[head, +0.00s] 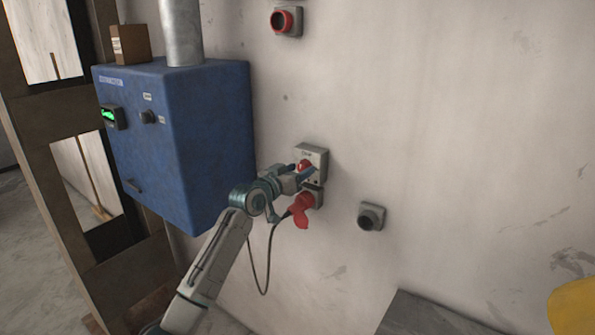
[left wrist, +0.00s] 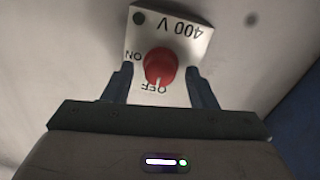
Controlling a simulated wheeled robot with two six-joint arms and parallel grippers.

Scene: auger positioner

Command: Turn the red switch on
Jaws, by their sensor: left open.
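The red switch (head: 304,165) is a round knob on a pale grey box (head: 317,156) on the wall. In the left wrist view the red switch (left wrist: 160,66) sits on a plate (left wrist: 190,38) marked "400 V", "ON" and "OFF", seen upside down. The white mark on the knob points toward "OFF". My left gripper (head: 306,178) is at the box, with its fingers in front of the plate. In the left wrist view my left gripper (left wrist: 158,72) is open, one finger on each side of the knob, with gaps visible. My right gripper is not in view.
A red plug (head: 301,208) with a hanging cable sits in a socket just below the switch box. A blue cabinet (head: 210,140) stands out from the wall to the left. A grey socket (head: 371,216) and a red socket (head: 285,21) are also on the wall.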

